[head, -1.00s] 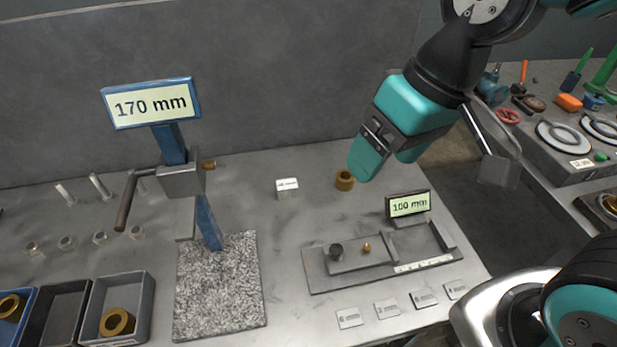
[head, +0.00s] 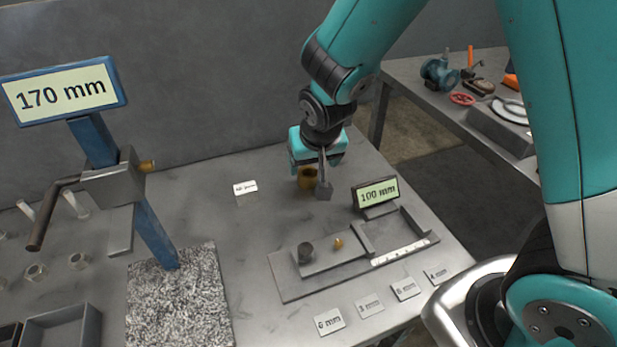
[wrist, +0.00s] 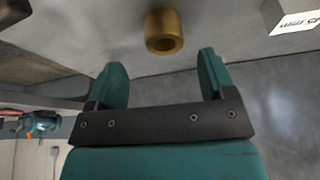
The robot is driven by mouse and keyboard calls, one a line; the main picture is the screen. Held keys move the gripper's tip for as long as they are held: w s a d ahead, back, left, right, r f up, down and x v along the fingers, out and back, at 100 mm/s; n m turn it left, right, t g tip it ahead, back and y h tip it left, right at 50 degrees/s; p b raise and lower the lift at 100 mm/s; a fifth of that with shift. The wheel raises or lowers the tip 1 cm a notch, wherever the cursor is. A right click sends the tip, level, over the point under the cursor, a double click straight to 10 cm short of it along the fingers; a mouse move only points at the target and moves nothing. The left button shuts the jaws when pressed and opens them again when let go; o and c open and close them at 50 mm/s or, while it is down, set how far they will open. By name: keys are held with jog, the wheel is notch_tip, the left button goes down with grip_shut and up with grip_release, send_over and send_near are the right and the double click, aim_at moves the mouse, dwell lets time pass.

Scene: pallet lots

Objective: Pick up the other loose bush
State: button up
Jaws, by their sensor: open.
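The loose bush (head: 306,180) is a short brass-coloured ring standing on the grey bench, behind the 100 mm fixture. My gripper (head: 316,164) hangs close above and beside it, partly covering its top in the head view. In the wrist view the bush (wrist: 163,42) lies just beyond the fingertips, roughly centred between them. My gripper (wrist: 162,62) is open and empty, with bare bench between its teal fingers.
The fixture with a 100 mm display (head: 377,193) stands near the bush at front right. A small white label block (head: 245,188) is to its left. A blue post with a 170 mm sign (head: 65,90) rises at left. Bench between is clear.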

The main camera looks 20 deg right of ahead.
aim_at(308, 172)
jog(key=shift+a+x, duration=0.15)
jog(key=shift+x, duration=1.2)
jog(key=shift+a+x, duration=0.15)
jog(key=shift+x, duration=1.25)
jog(key=c, duration=1.1)
jog(key=shift+r, duration=0.15)
